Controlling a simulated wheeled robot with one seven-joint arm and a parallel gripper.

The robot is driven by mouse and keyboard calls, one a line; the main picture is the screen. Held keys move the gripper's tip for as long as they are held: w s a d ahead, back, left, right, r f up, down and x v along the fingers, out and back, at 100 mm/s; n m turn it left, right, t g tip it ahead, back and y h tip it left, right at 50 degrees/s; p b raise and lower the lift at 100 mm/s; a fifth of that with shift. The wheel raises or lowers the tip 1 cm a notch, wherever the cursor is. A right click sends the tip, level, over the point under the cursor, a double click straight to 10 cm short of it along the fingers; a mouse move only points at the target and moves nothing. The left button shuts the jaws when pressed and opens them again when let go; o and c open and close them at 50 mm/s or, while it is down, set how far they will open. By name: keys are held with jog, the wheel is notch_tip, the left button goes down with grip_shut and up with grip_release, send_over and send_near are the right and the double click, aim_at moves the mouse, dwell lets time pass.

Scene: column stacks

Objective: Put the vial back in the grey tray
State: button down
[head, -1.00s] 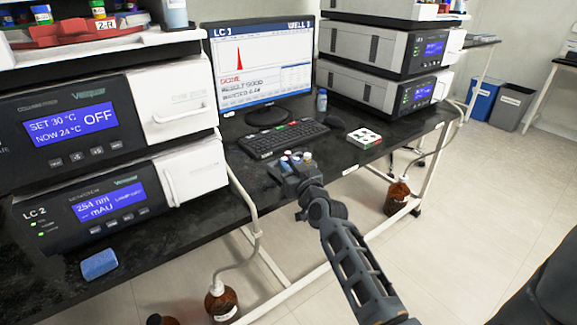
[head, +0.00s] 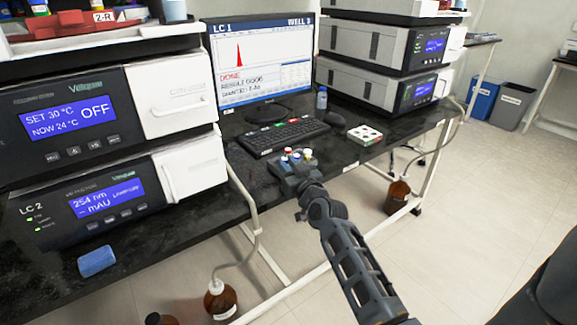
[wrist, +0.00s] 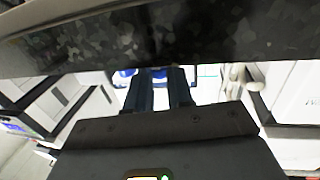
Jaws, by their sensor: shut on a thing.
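My gripper (head: 293,170) is low over the front edge of the black bench, in front of the keyboard. It is shut on what appears to be a vial; the grip is mostly hidden by the hand in the head view. Several small vials with blue, red and pale caps (head: 297,155) cluster at its fingertips. I cannot tell which one is held or how the others are supported. In the wrist view the two dark fingers (wrist: 160,88) are close together, with blue bits beyond. I cannot clearly make out a grey tray; it may be hidden under the cluster.
A keyboard (head: 284,137) lies behind my gripper, before a monitor (head: 262,65). A white tray with round spots (head: 364,135) lies to the right. Instrument stacks stand left (head: 70,120) and right (head: 385,70). A blue block (head: 97,261) lies at the left front.

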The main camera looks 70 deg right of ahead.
jog(key=c, duration=0.9)
grip_release()
jog(key=v, duration=0.7)
jog(key=shift+s+a, duration=0.25)
jog(key=shift+s, duration=0.05)
jog(key=shift+a, duration=0.1)
